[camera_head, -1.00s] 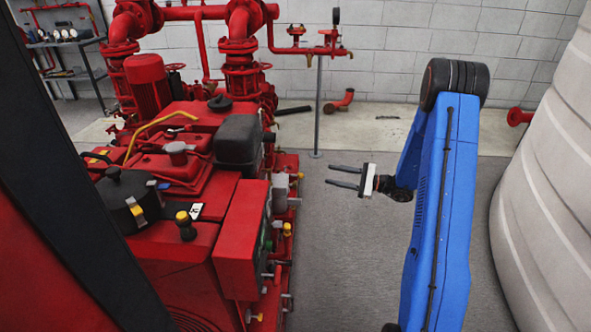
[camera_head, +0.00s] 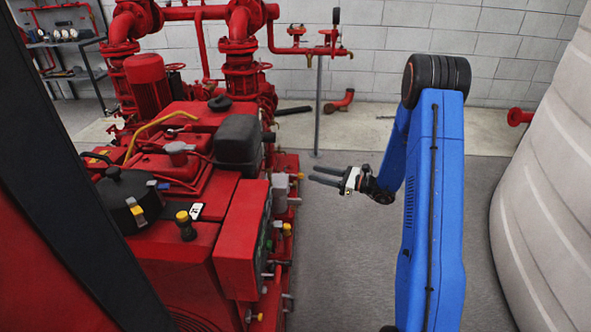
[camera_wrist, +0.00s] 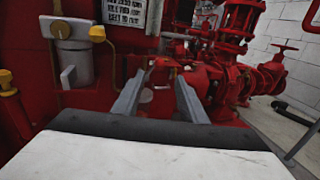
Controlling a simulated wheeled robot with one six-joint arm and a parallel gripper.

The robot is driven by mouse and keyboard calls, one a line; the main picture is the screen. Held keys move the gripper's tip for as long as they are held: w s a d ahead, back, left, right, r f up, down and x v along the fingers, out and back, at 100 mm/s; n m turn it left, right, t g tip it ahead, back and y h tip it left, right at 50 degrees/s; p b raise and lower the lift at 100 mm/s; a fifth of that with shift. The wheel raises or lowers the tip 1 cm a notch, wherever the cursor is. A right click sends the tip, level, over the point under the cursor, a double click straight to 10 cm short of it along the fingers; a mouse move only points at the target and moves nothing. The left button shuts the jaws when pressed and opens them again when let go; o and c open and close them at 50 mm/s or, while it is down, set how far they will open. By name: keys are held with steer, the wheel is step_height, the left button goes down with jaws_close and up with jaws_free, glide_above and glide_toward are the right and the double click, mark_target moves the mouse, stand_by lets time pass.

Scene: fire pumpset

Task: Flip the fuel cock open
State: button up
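My gripper (camera_head: 312,173) is open and empty, in the air to the right of the red pumpset (camera_head: 232,200). In the wrist view my gripper (camera_wrist: 158,82) points along the pumpset's side, its two grey fingers apart. A grey filter-like cylinder (camera_wrist: 74,58) is mounted on the red side at upper left, left of the fingers. A yellow knob (camera_wrist: 97,33) sits at its right and another yellow knob (camera_wrist: 6,80) at the far left edge. A small light-grey lever (camera_wrist: 67,77) shows at the cylinder. I cannot tell which of these is the fuel cock. The gripper touches none of them.
A red control box (camera_head: 240,240) juts from the pumpset's near side. A large pale tank (camera_head: 555,180) stands at the right. Grey floor (camera_head: 335,255) is clear between pumpset and arm. A thin post (camera_head: 318,105) stands near the back wall.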

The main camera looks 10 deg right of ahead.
steer(key=x, duration=1)
jaws_close()
